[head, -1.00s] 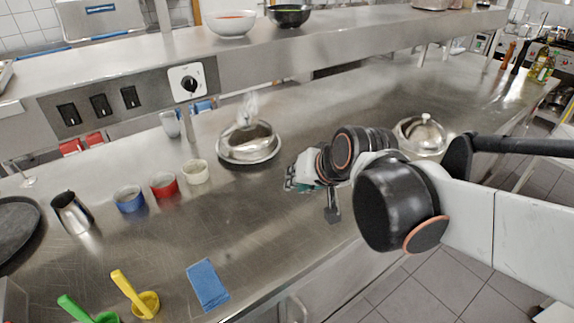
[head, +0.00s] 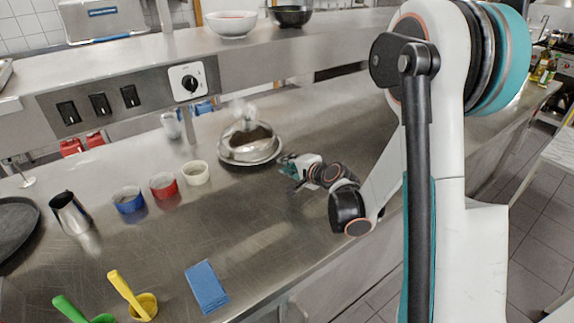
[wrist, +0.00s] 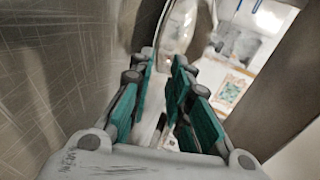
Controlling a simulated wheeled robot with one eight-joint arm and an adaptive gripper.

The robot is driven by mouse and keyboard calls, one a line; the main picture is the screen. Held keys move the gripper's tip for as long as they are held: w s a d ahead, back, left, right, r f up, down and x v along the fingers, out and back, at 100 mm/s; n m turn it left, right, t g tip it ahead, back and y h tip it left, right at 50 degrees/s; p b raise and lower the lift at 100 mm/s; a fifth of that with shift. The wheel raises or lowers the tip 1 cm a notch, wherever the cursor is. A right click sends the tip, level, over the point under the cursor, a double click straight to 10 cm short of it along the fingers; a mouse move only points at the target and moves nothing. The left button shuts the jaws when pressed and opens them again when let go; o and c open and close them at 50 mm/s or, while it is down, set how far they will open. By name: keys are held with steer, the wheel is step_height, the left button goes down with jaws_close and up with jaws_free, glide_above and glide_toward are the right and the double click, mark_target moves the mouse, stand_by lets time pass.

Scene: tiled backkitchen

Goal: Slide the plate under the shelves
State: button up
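The metal plate (head: 255,161) lies on the steel counter in the middle of the head view, with a shiny dome cover (head: 247,139) on it. The rounded metal of the plate and cover shows at the top of the wrist view (wrist: 181,27). The steel shelf (head: 130,62) runs above the back of the counter, behind the plate. My gripper (head: 287,168) is low over the counter, just right of the plate, with its fingers towards it. In the wrist view my gripper (wrist: 163,58) has its teal fingers apart with nothing between them. I cannot tell whether a fingertip touches the plate.
A white cup (head: 195,173), a red cup (head: 163,186) and a blue cup (head: 128,200) stand left of the plate. A metal jug (head: 70,213) is further left. A blue cloth (head: 206,286) lies in front.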

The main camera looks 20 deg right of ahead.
mark_target(270, 166)
steer(key=shift+w+d+f+m, duration=0.25)
steer(key=shift+w+f+m, duration=0.05)
steer(key=shift+f, duration=0.3)
steer(key=shift+w, duration=0.1)
steer(key=b+x, duration=0.3)
steer(key=x, duration=1)
steer(key=shift+w+a, duration=0.2)
steer(key=shift+w, duration=0.05)
jaws_close()
